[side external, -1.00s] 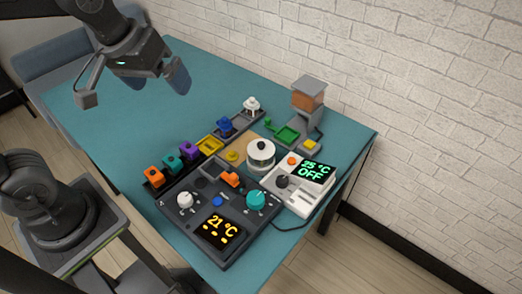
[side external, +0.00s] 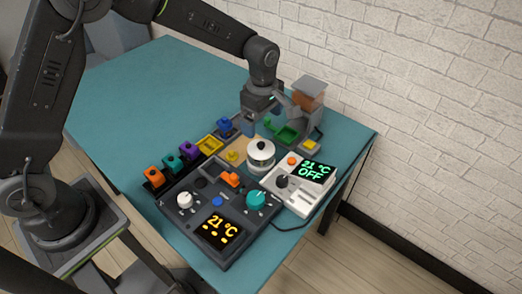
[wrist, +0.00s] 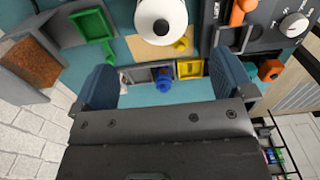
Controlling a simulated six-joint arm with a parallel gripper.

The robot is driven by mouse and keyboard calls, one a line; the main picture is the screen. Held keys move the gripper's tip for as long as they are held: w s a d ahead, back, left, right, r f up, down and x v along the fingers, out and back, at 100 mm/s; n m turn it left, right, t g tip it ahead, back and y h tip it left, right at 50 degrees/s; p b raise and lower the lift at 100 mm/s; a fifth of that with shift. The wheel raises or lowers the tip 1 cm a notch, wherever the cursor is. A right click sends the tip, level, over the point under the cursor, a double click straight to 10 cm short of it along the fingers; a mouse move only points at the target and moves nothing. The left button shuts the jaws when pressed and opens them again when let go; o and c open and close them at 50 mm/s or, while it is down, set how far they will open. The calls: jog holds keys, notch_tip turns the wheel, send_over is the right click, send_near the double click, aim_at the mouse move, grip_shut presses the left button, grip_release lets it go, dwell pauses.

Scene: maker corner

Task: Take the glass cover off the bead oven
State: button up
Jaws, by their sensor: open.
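The bead oven, as I take it, is the round white pot (side external: 260,165) beside the white control unit. A pale cover with a black knob (side external: 261,146) sits on top; whether it is glass I cannot tell. In the wrist view the cover (wrist: 148,20) shows from above at the top edge, knob in its middle. My gripper (side external: 268,126) is behind and above the pot, apart from it. Its two blue fingers are spread wide with nothing held between them (wrist: 165,72). The far finger is partly hidden in the side view.
A dark control panel (side external: 180,214) with knobs and a 21 °C display lies in front. Coloured blocks (side external: 188,150) line the left. A green tray (side external: 287,134) and hopper (side external: 308,92) stand behind. The table's back left is clear.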

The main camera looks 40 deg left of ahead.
aim_at(260, 143)
notch_tip(260, 143, down, 7)
jog(key=shift+r, duration=0.1)
jog(key=shift+a+f, duration=0.2)
jog(key=shift+f, duration=1.25)
jog(key=shift+a+f, duration=0.15)
jog(key=shift+f, duration=1.25)
jog(key=c, duration=0.8)
jog(key=shift+r, duration=0.1)
